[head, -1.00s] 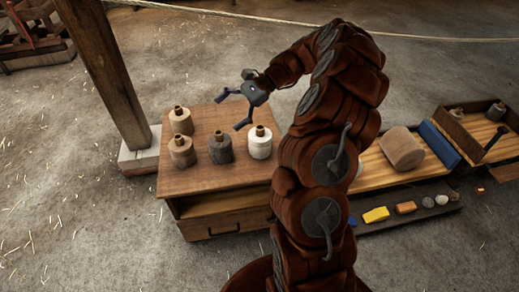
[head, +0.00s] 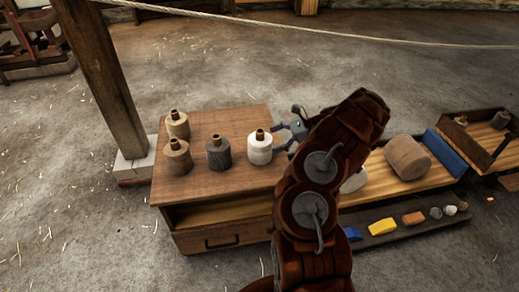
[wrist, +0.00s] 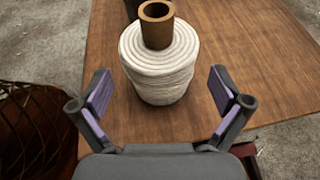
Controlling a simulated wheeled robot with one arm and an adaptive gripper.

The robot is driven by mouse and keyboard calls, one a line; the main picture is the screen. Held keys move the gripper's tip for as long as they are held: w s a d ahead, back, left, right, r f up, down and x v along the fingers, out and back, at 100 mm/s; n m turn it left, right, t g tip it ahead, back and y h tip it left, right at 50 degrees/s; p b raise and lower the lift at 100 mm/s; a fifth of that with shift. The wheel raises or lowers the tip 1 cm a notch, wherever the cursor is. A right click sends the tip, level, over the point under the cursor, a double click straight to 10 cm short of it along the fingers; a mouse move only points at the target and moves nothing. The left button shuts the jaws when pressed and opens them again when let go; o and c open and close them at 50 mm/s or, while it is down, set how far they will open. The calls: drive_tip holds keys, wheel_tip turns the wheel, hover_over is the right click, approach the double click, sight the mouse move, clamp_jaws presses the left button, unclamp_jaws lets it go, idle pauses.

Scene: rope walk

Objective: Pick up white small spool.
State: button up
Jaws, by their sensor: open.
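The white small spool (head: 260,149) stands upright on the wooden cabinet top (head: 205,183), with a brown core sticking up. In the wrist view the white spool (wrist: 161,75) is straight ahead, its body wound with white cord. My gripper (wrist: 160,100) is open, its two purple-padded fingers spread to the left and right. The spool's near lower edge is at about the fingertips, roughly centred between them. In the head view my gripper (head: 287,138) is just right of the spool, low over the cabinet's edge, partly hidden by my arm.
A dark grey spool (head: 219,153) stands left of the white one. Two brownish spools (head: 177,125) (head: 177,158) stand farther left. A wooden post (head: 103,85) rises behind the cabinet. To the right is a bench with a large brown roll (head: 407,157).

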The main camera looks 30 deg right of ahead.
sight(260, 143)
drive_tip(key=shift+b+x, duration=0.65)
drive_tip(key=shift+x, duration=2.05)
drive_tip(key=shift+c, duration=0.2)
drive_tip(key=c, duration=1.1)
drive_tip(key=shift+r, duration=0.1)
